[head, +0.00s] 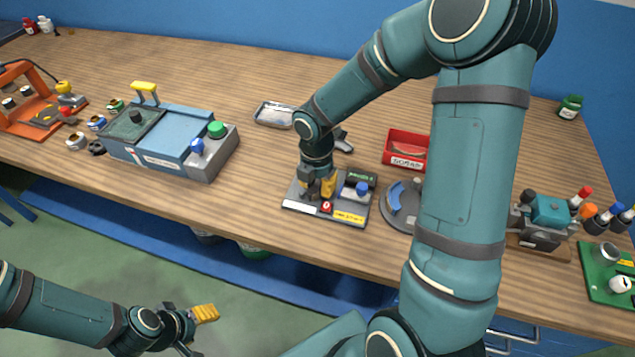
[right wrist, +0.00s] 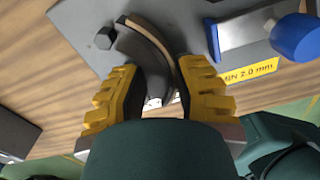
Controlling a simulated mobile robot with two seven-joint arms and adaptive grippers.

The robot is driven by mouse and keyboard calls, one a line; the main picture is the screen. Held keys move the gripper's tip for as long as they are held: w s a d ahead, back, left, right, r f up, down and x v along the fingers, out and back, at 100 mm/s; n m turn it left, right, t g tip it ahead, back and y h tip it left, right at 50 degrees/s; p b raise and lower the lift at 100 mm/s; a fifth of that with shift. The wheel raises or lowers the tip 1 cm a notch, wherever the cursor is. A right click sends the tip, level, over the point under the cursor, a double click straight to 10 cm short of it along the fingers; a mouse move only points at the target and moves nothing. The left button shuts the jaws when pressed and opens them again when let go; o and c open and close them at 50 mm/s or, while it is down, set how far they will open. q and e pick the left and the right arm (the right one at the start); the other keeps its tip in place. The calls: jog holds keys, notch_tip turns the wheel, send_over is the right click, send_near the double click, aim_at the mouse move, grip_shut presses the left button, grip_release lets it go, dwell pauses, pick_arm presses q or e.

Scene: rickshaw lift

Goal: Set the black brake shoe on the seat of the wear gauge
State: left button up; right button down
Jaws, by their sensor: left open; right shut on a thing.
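The wear gauge (head: 352,207) is a dark grey plate with a blue knob and a yellow label, near the table's front edge. In the right wrist view, its plate (right wrist: 85,22) lies under the fingers. My right gripper (head: 322,192) is over the gauge's left part, pointing down. It is shut on the black brake shoe (right wrist: 146,55), a curved piece with a brown lining, which sits between the yellow fingertips. The shoe is at or just above the plate; its contact with the seat is hidden. My left gripper (head: 194,328) is open and empty, away from the table.
A round grey plate (head: 385,220) with a blue curved shoe (head: 396,196) is just right of the gauge. A red scrap bin (head: 407,163) and a metal tray (head: 272,116) stand behind. A blue-grey machine (head: 172,140) is to the left. Table between machine and gauge is clear.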

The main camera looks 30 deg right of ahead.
jog(key=shift+f, duration=0.1)
dwell(0.5)
jog(key=shift+c, duration=1)
grip_release()
jog(key=shift+s+f, duration=0.1)
jog(key=shift+d+r+p, duration=0.1)
jog(key=shift+r+p, duration=0.65)
jog(key=shift+p, duration=0.05)
jog(key=shift+r+p, duration=0.65)
jog(key=shift+r, duration=0.05)
jog(key=shift+r+p, duration=2.05)
jog(key=shift+r, duration=0.15)
